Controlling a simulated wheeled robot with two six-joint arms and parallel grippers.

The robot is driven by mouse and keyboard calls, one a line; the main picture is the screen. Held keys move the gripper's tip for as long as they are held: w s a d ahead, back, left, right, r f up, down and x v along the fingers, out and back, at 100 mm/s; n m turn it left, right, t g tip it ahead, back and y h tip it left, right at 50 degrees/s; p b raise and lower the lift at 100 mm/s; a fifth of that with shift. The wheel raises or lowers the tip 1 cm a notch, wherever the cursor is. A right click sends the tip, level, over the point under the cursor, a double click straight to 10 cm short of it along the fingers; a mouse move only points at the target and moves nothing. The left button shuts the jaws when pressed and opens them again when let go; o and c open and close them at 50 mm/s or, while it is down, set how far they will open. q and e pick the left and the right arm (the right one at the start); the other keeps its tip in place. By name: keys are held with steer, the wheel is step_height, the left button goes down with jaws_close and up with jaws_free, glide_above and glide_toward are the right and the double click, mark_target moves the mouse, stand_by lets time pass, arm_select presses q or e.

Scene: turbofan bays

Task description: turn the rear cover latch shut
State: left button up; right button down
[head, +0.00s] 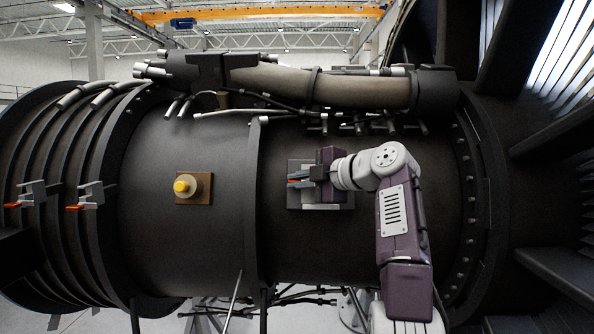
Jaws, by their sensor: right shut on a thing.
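A pale square plate (297,167) with a latch is fixed on the dark engine casing, right of the middle band. My right gripper (300,182) reaches it from the right, its jaws shut on the small latch handle, of which a little orange-red shows at the fingertips. The gripper hides most of this latch, so its exact angle cannot be made out. My left gripper is not in view.
Two grey latches with orange tips, one (33,195) at the far left and one (91,195) beside it, sit on the ribbed casing. A yellow knob (181,186) stands out from a brown plate (206,197). A thick beige duct (340,90) and small pipes run above my right gripper.

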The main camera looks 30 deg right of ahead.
steer(key=shift+f, duration=0.15)
stand_by(0.4)
steer(key=c, duration=1.5)
jaws_free()
steer(key=shift+c, duration=0.2)
steer(key=shift+w+d, duration=0.1)
steer(key=v, duration=0.9)
steer(key=shift+w, duration=0.1)
steer(key=shift+d, duration=0.1)
